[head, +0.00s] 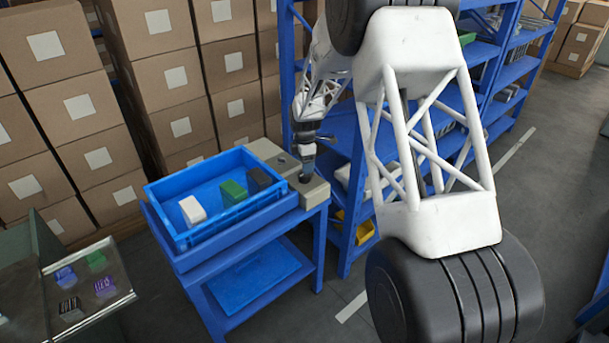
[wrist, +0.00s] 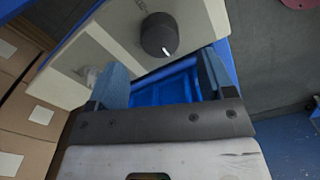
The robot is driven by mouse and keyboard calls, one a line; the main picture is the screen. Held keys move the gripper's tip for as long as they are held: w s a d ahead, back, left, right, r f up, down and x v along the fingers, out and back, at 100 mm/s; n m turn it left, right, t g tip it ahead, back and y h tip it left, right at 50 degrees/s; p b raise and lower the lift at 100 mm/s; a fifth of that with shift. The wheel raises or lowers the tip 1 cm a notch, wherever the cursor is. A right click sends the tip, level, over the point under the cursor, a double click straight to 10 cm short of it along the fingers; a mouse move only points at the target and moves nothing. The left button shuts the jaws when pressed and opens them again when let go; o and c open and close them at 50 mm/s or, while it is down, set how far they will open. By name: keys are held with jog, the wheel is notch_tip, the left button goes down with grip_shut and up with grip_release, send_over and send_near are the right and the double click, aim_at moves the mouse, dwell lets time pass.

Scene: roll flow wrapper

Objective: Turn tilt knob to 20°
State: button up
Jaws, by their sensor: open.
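The tilt knob (wrist: 159,34) is a black round knob with a short white mark near its lower edge in the wrist view. It stands on a beige panel (wrist: 105,35). My gripper (wrist: 163,76) is open, its two blue-grey fingers apart with nothing between them. In the picture the knob lies just beyond the fingertips, between their lines; I cannot tell whether they touch it. In the head view my gripper (head: 305,172) is low over the beige control box (head: 315,191), and the knob is hard to make out there. No angle scale is readable.
A blue bin (head: 160,205) with a white block (head: 192,210) and a green block (head: 233,191) stands on a blue cart (head: 319,225) beside the box. Blue shelving (head: 345,242) is close on the right, and stacked cartons (head: 83,118) stand behind.

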aim_at(305, 177)
jog(key=shift+f, duration=2.9)
jog(key=c, duration=0.9)
